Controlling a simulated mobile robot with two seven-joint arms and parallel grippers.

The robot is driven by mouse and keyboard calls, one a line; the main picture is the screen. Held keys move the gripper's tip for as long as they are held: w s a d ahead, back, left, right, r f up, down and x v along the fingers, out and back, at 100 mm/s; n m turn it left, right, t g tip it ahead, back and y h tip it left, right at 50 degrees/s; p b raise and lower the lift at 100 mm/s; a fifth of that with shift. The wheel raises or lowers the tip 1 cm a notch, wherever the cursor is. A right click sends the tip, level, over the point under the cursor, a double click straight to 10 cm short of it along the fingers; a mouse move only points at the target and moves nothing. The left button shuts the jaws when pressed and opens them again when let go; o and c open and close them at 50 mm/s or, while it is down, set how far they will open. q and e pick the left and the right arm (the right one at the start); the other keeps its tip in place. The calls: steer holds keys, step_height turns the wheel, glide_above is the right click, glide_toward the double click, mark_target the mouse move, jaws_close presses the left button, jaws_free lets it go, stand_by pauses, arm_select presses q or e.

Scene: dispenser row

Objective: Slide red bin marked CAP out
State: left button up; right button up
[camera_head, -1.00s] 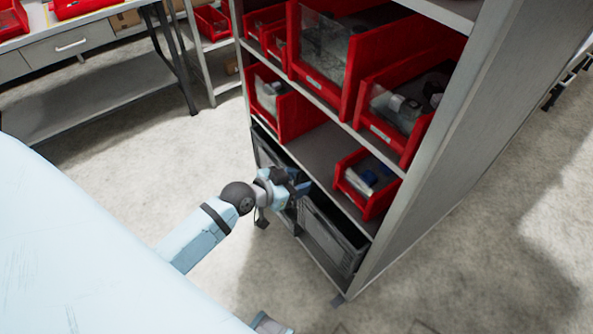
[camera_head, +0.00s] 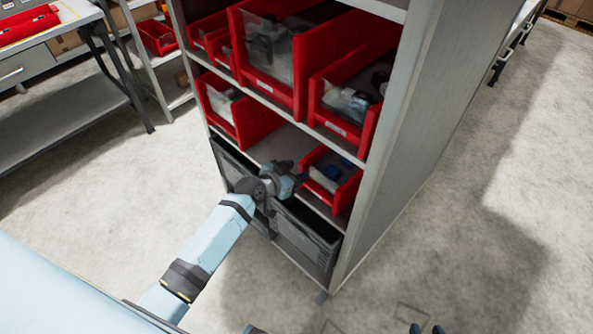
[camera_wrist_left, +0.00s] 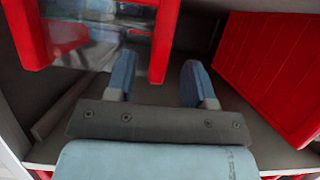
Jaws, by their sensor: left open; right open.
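Several red bins stand on the grey rack; their labels are too small to read, so I cannot tell which is marked CAP. A small red bin (camera_head: 345,197) sits on the lower red-bin shelf at the right. Another red bin (camera_head: 252,124) is at that shelf's left. My left gripper (camera_head: 293,172) is at the shelf between these two, close to the small bin's left side. In the left wrist view its fingers (camera_wrist_left: 157,75) are apart with nothing held between them. My right gripper (camera_head: 427,328) shows only its fingertips at the bottom edge, open.
Larger red bins with clear fronts (camera_head: 270,60) fill the shelf above. Grey crates (camera_head: 308,240) stand below. The rack's side panel (camera_head: 405,135) bounds the right.

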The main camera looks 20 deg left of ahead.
arm_select(q)
steer(key=shift+w+d+f, duration=0.15)
steer(key=shift+w+d, duration=0.05)
steer(key=shift+w, duration=0.2)
jaws_close()
